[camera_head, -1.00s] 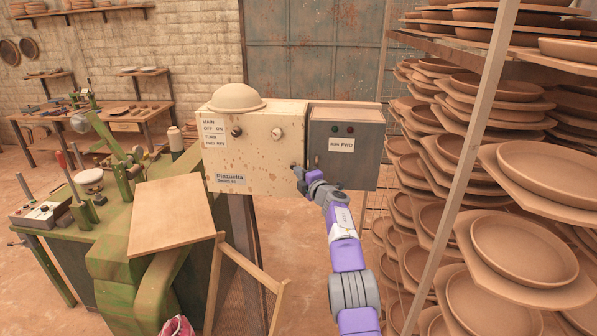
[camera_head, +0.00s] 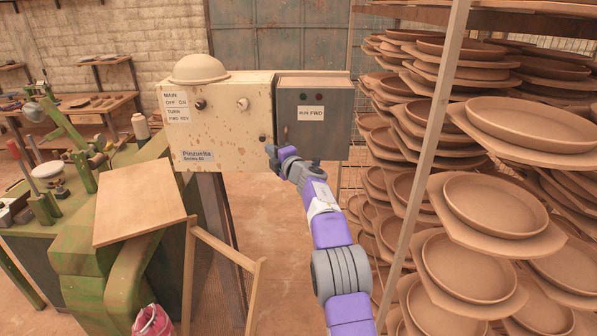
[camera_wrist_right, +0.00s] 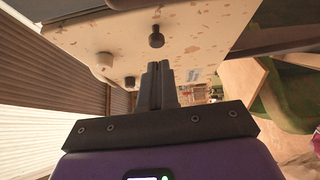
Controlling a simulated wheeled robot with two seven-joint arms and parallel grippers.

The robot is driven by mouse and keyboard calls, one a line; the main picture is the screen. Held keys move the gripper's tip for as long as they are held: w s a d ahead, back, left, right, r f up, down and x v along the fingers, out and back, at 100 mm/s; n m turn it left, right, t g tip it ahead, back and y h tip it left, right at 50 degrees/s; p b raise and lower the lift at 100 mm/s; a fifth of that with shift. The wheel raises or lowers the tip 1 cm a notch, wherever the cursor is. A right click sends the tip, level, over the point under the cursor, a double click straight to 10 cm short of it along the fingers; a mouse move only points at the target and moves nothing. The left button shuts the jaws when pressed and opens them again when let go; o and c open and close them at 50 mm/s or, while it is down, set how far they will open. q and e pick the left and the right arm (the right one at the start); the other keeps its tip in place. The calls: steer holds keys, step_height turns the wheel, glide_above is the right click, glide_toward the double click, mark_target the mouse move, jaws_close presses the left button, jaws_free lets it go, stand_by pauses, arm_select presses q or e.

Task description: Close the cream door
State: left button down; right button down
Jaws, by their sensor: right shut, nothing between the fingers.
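The cream door (camera_head: 222,125) is the speckled front of the control box, with labels, two knobs and a small dark latch (camera_head: 262,138) near its right edge. It looks flush or nearly flush; I cannot tell whether a small gap is left. My right gripper (camera_head: 271,155) is shut and empty at the lower right corner of the cream door. Contact cannot be told. In the right wrist view its shut fingers (camera_wrist_right: 159,82) point along the cream door (camera_wrist_right: 200,30), below a dark knob (camera_wrist_right: 156,37) and a pale knob (camera_wrist_right: 104,62). My left gripper is out of view.
A grey box (camera_head: 325,128) adjoins the cream door's right side. Racks of clay plates (camera_head: 490,210) stand close on the right. A green press with a wooden board (camera_head: 138,205) is at left, with a wooden frame (camera_head: 228,250) before it. Open floor lies behind my arm.

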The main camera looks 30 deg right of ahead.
steer(key=s+d+b, duration=0.2)
steer(key=s+b, duration=0.1)
steer(key=s, duration=0.5)
steer(key=shift+s+d, duration=0.2)
steer(key=shift+s, duration=0.05)
